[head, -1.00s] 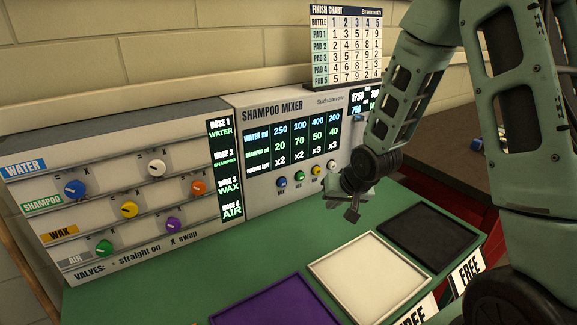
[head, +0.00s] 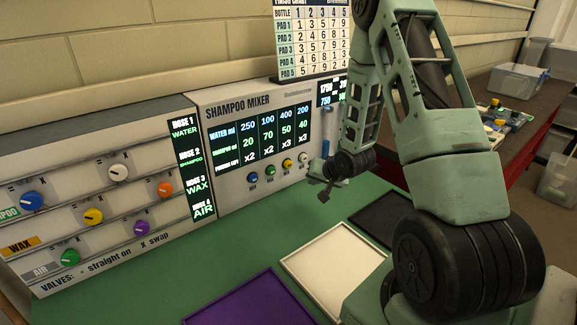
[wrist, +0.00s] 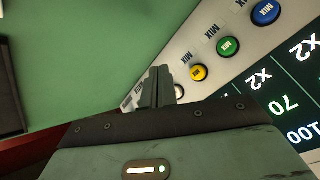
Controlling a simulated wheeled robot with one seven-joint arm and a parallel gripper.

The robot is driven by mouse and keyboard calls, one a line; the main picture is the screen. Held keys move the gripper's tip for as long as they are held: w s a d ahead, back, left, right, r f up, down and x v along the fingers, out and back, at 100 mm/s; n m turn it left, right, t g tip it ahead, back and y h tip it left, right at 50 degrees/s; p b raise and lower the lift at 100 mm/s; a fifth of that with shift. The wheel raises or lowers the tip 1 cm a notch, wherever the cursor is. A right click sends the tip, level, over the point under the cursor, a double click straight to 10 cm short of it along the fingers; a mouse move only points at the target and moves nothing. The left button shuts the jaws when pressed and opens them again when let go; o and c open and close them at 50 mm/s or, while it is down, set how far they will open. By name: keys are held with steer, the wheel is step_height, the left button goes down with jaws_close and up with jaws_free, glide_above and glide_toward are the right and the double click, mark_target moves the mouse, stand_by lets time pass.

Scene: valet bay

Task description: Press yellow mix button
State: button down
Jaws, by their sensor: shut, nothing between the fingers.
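The yellow mix button (head: 287,165) is the third in a row of mix buttons under the shampoo mixer's display, between a green button (head: 270,171) and a white one (head: 304,158). It also shows in the wrist view (wrist: 199,73), uncovered, just right of my fingertips. My gripper (head: 325,194) is shut and empty, in front of the panel and to the right of and below the yellow button in the head view. In the wrist view my shut fingers (wrist: 158,84) partly cover the white button (wrist: 179,91). I see a gap between gripper and panel in the head view.
A valve panel with coloured knobs (head: 93,216) stands left of the mixer. Purple (head: 245,303), white (head: 330,262) and black (head: 382,218) pads lie on the green counter (head: 140,290). A finish chart (head: 312,40) stands behind. A blue-handled lever (head: 326,148) is near my gripper.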

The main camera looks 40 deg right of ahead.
mark_target(290, 167)
steer(key=w, duration=0.8)
steer(key=shift+w+d, duration=0.15)
steer(key=shift+d, duration=0.05)
steer(key=shift+w, duration=0.15)
stand_by(1.8)
steer(key=shift+w, duration=0.25)
steer(key=shift+w, duration=0.6)
stand_by(0.9)
steer(key=shift+s+p, duration=0.1)
steer(key=shift+p, duration=0.2)
steer(key=shift+s, duration=0.9)
steer(key=s, duration=0.5)
steer(key=shift+a, duration=0.15)
